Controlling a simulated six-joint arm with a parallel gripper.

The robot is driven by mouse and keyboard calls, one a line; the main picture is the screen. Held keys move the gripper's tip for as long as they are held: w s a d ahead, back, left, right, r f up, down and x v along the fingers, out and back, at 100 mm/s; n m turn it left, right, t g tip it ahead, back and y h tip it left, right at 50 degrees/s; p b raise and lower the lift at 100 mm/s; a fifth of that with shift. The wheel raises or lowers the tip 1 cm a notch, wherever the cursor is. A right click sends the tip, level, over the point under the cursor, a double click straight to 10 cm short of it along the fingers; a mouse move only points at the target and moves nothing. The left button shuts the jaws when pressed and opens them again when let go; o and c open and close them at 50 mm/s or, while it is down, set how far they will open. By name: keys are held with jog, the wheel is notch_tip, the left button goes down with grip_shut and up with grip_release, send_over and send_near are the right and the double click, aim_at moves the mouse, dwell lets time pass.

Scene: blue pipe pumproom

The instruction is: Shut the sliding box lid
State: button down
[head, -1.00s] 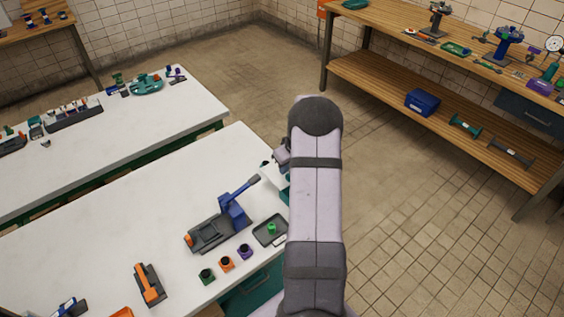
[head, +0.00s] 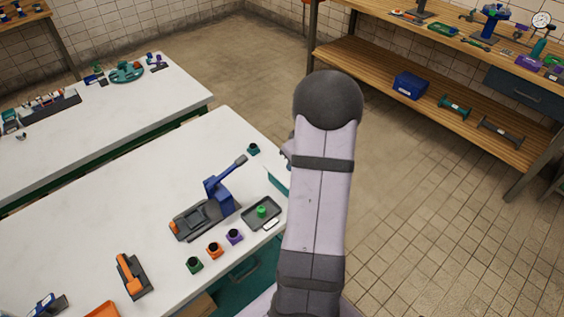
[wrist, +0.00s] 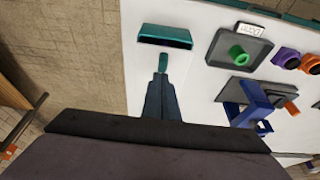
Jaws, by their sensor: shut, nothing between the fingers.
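The teal box (wrist: 165,37) is near the top of the wrist view, with a dark opening and a little purple inside. A pale surface lies just below the opening; I cannot tell whether it is the lid or tabletop. In the head view, a teal edge (head: 279,180), probably the box, shows left of my arm, which hides the rest. My gripper (wrist: 162,76) is shut and empty, pointing at the box's near side. A small teal piece shows at its tips; I cannot tell whether they touch it.
A grey tray (head: 272,209) with a green piece stands close by. A blue-handled device (head: 222,192) and purple (head: 234,236), orange (head: 215,250) and green (head: 194,265) cups stand on the white table (head: 120,210). A teal cup (head: 253,149) is near the far edge.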

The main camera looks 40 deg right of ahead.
jog(key=shift+s+f+b, duration=0.1)
jog(key=shift+s+b, duration=0.3)
jog(key=shift+s, duration=0.65)
jog(key=shift+s+a+f, duration=0.1)
jog(key=w+p, duration=0.1)
jog(key=w, duration=0.3)
jog(key=shift+w+r, duration=0.2)
jog(key=b+v, duration=0.2)
jog(key=v, duration=0.8)
jog(key=shift+w, duration=0.1)
